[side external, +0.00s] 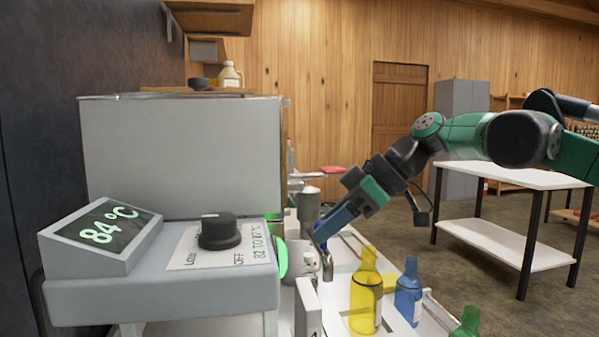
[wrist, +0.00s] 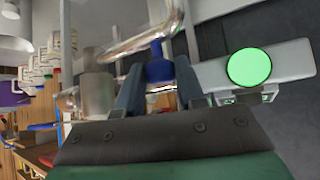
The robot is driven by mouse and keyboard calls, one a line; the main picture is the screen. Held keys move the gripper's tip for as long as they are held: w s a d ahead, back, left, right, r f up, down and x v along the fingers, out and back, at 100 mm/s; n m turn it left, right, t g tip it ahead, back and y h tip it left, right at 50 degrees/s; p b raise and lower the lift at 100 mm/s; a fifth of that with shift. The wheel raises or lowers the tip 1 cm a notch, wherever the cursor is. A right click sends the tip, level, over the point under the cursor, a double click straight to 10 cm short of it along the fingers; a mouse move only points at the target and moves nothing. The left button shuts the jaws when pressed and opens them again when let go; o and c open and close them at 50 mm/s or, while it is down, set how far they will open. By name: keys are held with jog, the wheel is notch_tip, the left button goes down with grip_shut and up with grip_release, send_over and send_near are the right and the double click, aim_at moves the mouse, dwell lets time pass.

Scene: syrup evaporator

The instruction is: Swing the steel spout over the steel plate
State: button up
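The steel spout is a shiny bent pipe (wrist: 140,42) across the top of the wrist view. In the side view its down-turned end (side external: 327,266) shows beside the evaporator's front. A blue piece (wrist: 158,70), which looks like the spout's grip, lies between my gripper's dark fingers (wrist: 159,88). In the side view my gripper (side external: 322,232) reaches down and left to the spout. The fingers stand close on both sides of the blue piece, but I cannot tell whether they press on it. I cannot make out the steel plate clearly.
A yellow bottle (side external: 366,298), a blue bottle (side external: 408,292) and a green bottle (side external: 468,323) stand right of the spout. The grey evaporator (side external: 180,150) with its black knob (side external: 219,232) is on the left. A green round light (wrist: 249,68) shows beside my fingers.

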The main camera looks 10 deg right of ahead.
grip_shut()
jog(key=shift+d, duration=0.15)
jog(key=shift+w+d, duration=0.2)
jog(key=shift+d, duration=0.8)
jog(key=shift+w+d, duration=0.1)
jog(key=shift+d, duration=0.05)
jog(key=shift+w+d, duration=0.3)
jog(key=shift+d, duration=0.55)
